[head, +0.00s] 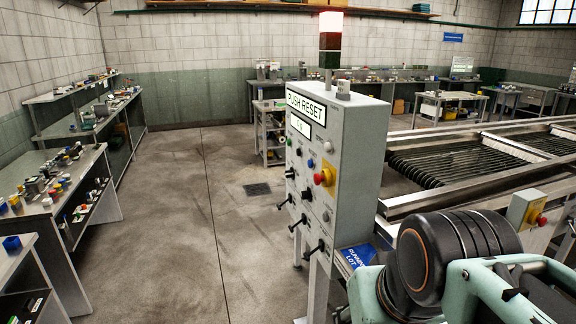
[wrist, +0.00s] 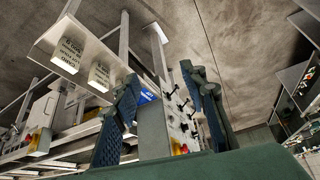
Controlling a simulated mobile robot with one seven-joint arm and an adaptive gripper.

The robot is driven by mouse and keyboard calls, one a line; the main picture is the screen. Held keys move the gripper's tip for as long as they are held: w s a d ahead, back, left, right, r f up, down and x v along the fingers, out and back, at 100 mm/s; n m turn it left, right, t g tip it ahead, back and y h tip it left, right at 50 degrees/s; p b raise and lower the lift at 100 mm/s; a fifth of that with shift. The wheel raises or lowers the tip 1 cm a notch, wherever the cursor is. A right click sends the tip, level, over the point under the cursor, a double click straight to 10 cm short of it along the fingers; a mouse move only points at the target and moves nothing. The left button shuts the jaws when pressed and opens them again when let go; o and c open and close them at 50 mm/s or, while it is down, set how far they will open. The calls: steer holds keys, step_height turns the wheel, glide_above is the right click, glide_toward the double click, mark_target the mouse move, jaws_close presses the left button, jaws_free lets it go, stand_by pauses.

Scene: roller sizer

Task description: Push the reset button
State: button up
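The grey control panel (head: 352,135) stands upright on legs in the middle of the head view, with a "PUSH RESET" display (head: 305,105) at the top of its face. Below are a blue button (head: 311,163), a white button (head: 328,147), a red mushroom button on a yellow base (head: 325,177), and several black knobs. The button labels are too small to read. In the wrist view the panel (wrist: 153,132) appears tilted between and beyond the fingers. My gripper (wrist: 160,73) is open and empty, apart from the panel.
A light stack (head: 330,40) rises above the panel. Cluttered benches (head: 50,195) line the left wall. The floor (head: 190,230) left of the panel is clear.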

jaws_close()
stand_by(1.3)
